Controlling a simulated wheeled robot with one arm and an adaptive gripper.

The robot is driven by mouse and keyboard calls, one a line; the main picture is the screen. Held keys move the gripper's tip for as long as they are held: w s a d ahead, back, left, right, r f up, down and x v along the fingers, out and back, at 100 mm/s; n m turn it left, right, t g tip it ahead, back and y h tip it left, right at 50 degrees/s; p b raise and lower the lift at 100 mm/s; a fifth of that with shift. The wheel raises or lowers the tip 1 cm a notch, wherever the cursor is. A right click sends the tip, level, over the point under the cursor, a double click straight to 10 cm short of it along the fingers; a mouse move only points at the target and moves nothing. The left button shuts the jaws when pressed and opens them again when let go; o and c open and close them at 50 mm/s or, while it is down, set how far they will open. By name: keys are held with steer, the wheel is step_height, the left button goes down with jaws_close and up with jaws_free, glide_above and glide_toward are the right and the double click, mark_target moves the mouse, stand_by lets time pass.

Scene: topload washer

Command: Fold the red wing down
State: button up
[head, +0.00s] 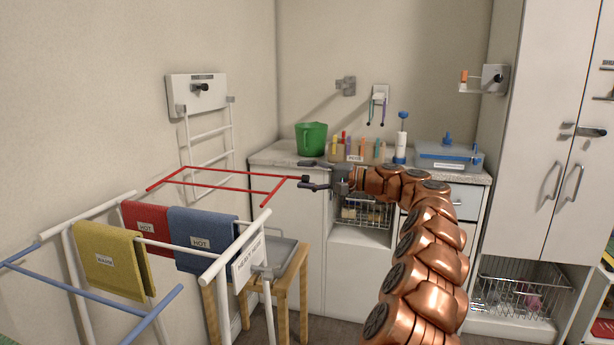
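The red wing (232,187) is a thin red rod frame on the far side of the white drying rack (82,216). It stands out roughly level from the rack. Its far right corner ends at my gripper (307,175). My gripper reaches in from the right, with its dark fingers apart, one above and one below the level of that corner. I cannot tell whether a finger touches the red rod. A red cloth (146,222), a blue cloth (200,240) and a yellow cloth (108,258) hang on the rack.
A blue wing (150,318) extends on the rack's near side. A wooden stool with a grey tray (283,254) stands beside the rack. Behind are a counter with a green bucket (311,138) and a blue-lidded box (449,157). A white wall rack (208,140) hangs beyond the red wing.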

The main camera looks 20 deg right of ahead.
steer(key=shift+d, duration=0.1)
steer(key=v, duration=1.2)
